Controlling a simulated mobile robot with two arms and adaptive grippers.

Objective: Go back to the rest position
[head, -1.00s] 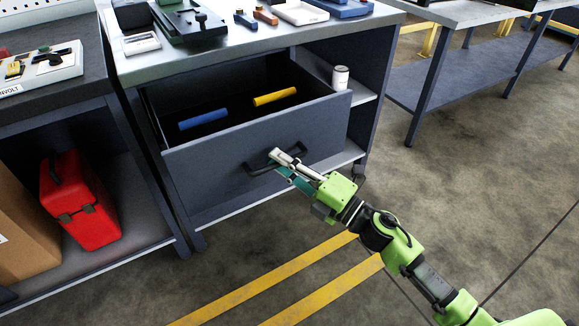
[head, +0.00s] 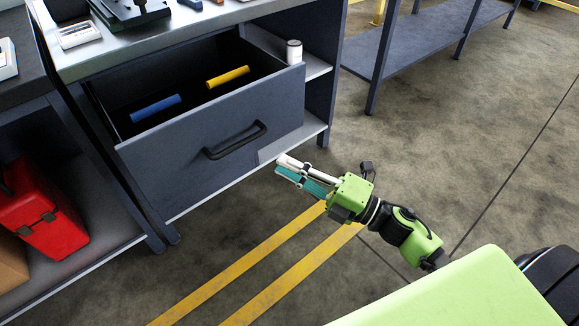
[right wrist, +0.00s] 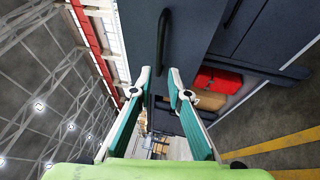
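My right gripper (head: 281,168) is in front of the trolley, below and to the right of the handle of the open drawer (head: 190,165). In the right wrist view the right gripper (right wrist: 158,76) has its two fingers apart, with nothing between them. The black drawer handle (head: 235,141) is free, and it also shows ahead of the fingers in the right wrist view (right wrist: 162,42). The drawer stands pulled out and holds a blue cylinder (head: 155,108) and a yellow cylinder (head: 228,76). My left gripper is in neither view.
A white can (head: 294,52) stands on the trolley's side shelf. A red toolbox (head: 42,215) sits on a lower shelf at the left. A grey workbench (head: 400,58) is at the back right. The floor with yellow stripes (head: 290,285) is clear.

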